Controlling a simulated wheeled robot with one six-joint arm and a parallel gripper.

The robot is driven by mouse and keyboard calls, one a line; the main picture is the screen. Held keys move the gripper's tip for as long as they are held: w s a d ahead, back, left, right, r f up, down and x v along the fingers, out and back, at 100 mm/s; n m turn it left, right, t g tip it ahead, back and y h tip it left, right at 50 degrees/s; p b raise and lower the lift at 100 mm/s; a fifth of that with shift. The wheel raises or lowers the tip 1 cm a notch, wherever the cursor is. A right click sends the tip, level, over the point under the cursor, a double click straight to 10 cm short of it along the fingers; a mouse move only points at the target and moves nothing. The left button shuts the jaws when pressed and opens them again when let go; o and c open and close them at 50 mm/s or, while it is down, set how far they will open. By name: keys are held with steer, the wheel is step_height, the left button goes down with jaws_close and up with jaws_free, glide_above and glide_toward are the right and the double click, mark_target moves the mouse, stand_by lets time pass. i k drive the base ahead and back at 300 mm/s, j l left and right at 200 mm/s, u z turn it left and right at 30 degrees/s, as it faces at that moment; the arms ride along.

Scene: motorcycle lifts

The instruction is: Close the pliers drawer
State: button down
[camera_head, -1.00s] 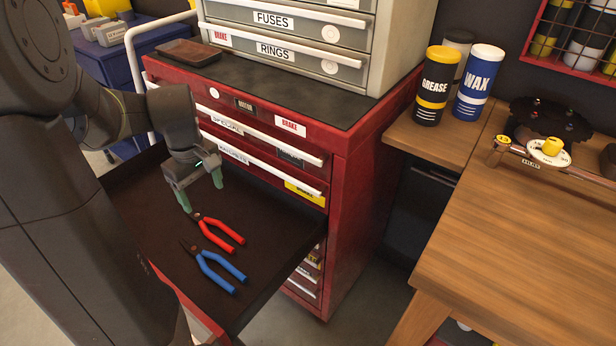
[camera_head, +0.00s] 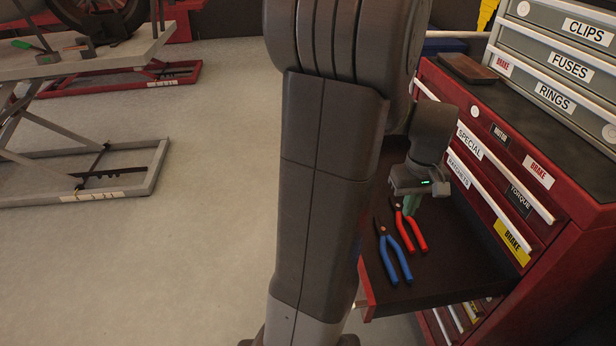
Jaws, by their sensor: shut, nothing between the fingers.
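The pliers drawer (camera_head: 464,262) is pulled out of the red tool cabinet (camera_head: 572,262), with its dark flat inside showing. Red-handled pliers (camera_head: 417,236) and blue-handled pliers (camera_head: 402,265) lie in it side by side. The red front edge (camera_head: 366,288) of the drawer shows low, just right of my arm, and the rest of the front is hidden behind the arm. My gripper (camera_head: 411,208) points down over the drawer, close to the jaws of the red pliers. Its green fingers are together with nothing between them. I cannot tell whether it touches the pliers.
Drawers labelled special and ratchets (camera_head: 466,184) sit above the open one. A grey drawer unit (camera_head: 548,66) and a brown tray (camera_head: 466,68) stand on the cabinet. A motorcycle lift (camera_head: 85,172) stands at left. Grey floor (camera_head: 215,150) between lift and arm is clear.

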mark_target(456, 268)
steer(key=k+j, duration=0.8)
steer(key=i+l+u, duration=0.3)
steer(key=i+l, duration=0.25)
steer(key=i+l+u, duration=0.3)
steer(key=i+l, duration=0.15)
steer(key=l, duration=0.2)
